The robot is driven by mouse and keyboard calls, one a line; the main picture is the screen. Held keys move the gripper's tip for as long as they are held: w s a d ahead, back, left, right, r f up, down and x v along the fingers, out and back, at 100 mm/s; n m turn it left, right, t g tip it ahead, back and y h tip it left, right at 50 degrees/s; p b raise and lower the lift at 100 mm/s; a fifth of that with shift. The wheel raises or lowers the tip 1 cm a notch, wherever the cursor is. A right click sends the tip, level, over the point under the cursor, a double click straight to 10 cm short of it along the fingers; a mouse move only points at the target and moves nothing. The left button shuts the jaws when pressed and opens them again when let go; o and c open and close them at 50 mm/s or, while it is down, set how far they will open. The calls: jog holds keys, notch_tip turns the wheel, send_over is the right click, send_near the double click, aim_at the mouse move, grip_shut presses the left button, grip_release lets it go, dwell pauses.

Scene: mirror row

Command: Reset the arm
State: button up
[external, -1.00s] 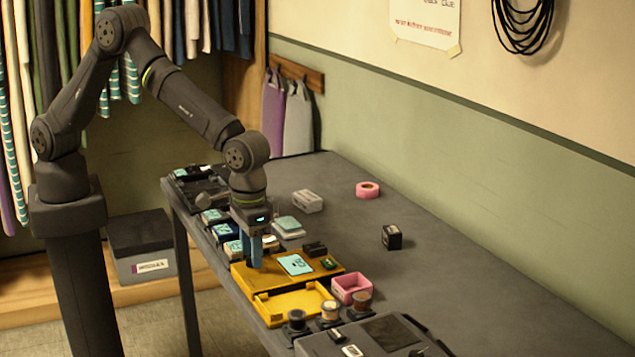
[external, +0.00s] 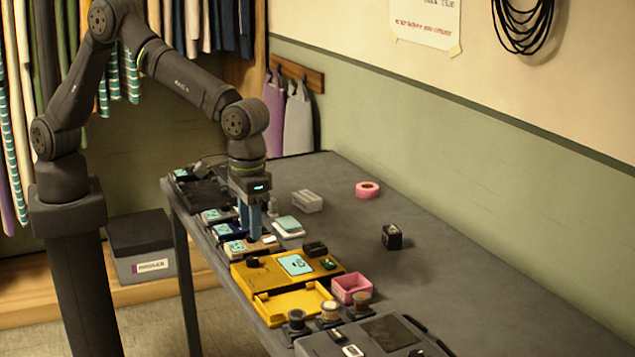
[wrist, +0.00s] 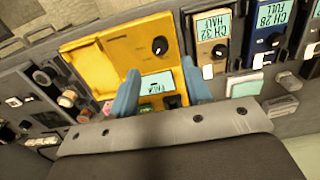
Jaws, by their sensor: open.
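My gripper (external: 250,222) hangs from my arm with its blue fingers pointing down, over the row of small devices at the table's left edge. In the wrist view its two blue fingers (wrist: 162,90) are apart, with nothing held between them. The yellow unit (external: 262,306) lies just nearer the camera than the gripper. It carries a black knob (external: 253,262) and a light-blue screen (external: 295,265). A tan device with a screen (external: 262,246) is beside and partly behind the fingertips; in the wrist view it reads "CH 32 HALF" (wrist: 212,28).
A pink open box (external: 351,289), several round jars (external: 329,312) and a dark case (external: 385,333) stand near the yellow unit. A pink tape roll (external: 367,190) and a black cube (external: 391,237) lie on the otherwise mostly clear right side of the table (external: 450,290).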

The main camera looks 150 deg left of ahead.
aim_at(254, 255)
notch_tip(254, 255, up, 10)
jog(key=r, duration=0.1)
notch_tip(254, 255, down, 18)
jog(key=shift+r, duration=0.1)
jog(key=shift+f, duration=0.3)
jog(key=n, duration=0.9)
notch_tip(254, 255, up, 8)
jog(key=shift+f, duration=0.1)
jog(key=shift+c, duration=0.3)
dwell(2.1)
